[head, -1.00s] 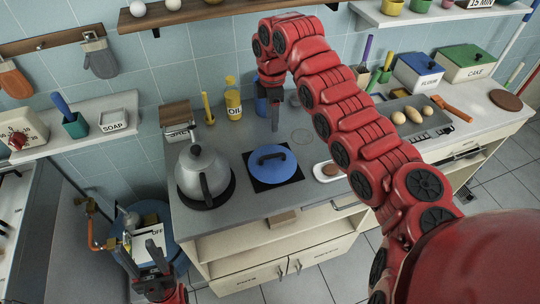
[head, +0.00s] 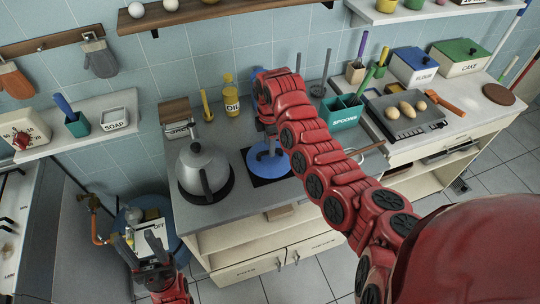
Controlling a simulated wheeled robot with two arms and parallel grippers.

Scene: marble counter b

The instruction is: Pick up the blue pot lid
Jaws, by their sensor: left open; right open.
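The blue pot lid (head: 262,170) lies on a dark square mat (head: 288,178) on the grey counter, right of the kettle. My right gripper (head: 268,151) points down over the lid at its handle, with its jaws open. The gripper hides part of the lid and most of the handle, so I cannot tell whether the fingers touch it. My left gripper (head: 139,246) is open and empty at the lower left, away from the counter top and the lid.
A grey kettle (head: 201,166) stands close left of the lid. An oil bottle (head: 231,100) is behind it. A teal spoons box (head: 345,113) and a tray with several potato-like items (head: 405,110) are to the right. My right arm crosses the counter's right part.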

